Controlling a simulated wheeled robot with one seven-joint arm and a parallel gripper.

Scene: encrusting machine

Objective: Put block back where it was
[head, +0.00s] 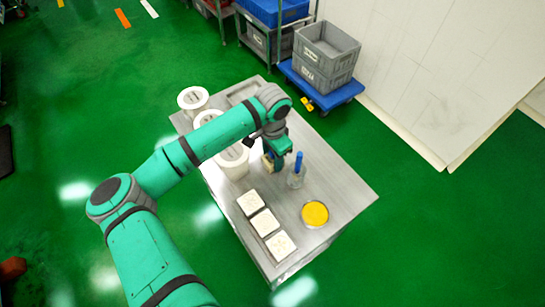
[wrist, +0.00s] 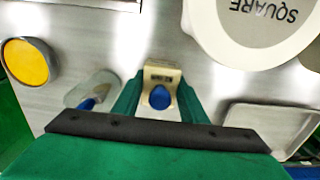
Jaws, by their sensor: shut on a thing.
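My gripper (wrist: 160,100) is shut on a beige block (wrist: 160,73) that has a blue oval part on its near face. The green fingers stand on either side of it. In the head view my gripper (head: 276,156) is over the middle of the metal table, with a bit of the beige block (head: 267,162) showing at its left. I cannot tell whether the block touches the table. Three pale square pieces (head: 265,222) with marks on top lie in a row toward the table's near left.
A clear glass with a blue-handled tool (head: 297,176) stands close to the right of my gripper. A yellow-filled dish (head: 315,213) lies nearer. White round containers (head: 233,163) stand to the left, one labelled SQUARE (wrist: 225,45). A shallow tray (wrist: 270,125) is at the back.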

